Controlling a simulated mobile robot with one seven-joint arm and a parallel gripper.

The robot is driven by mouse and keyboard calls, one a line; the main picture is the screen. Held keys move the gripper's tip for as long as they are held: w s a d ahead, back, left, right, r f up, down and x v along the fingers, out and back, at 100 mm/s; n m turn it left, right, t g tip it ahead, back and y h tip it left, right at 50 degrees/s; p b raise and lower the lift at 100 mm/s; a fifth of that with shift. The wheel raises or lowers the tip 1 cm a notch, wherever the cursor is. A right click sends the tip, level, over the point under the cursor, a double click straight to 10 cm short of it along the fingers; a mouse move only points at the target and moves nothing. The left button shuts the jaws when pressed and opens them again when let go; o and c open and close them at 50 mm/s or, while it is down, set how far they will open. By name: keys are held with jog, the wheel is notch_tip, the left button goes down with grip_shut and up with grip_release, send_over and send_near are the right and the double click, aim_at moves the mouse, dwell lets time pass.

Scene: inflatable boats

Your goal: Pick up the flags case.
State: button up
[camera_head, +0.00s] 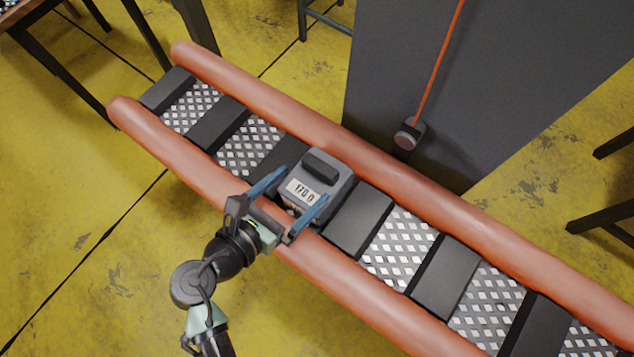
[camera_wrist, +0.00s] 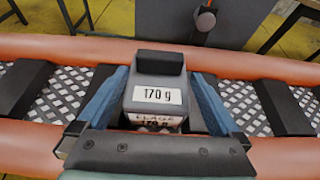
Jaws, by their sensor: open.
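The flags case (camera_head: 338,182) is a small grey box with a black handle on top and a white label. In the wrist view the case (camera_wrist: 158,95) shows "170 g" on its upper label, and a lower front label reads "FLAGS 170 g", partly cut off by my gripper body. The case sits upright between the two orange tubes of the boat. My gripper (camera_head: 301,190) has its blue fingers spread, one along the left side of the case and one along the right. Whether the fingers touch its sides I cannot tell.
The boat's orange tubes (camera_head: 460,214) run on both sides of a floor of dark slats and diamond-patterned metal plates (camera_head: 400,248). A large dark grey block (camera_head: 490,80) stands behind, with an orange cord and a small grey weight (camera_head: 409,135) hanging in front.

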aim_at(316, 171)
jog(key=b+x, duration=0.1)
jog(key=x, duration=0.5)
jog(key=shift+r, duration=0.2)
grip_shut()
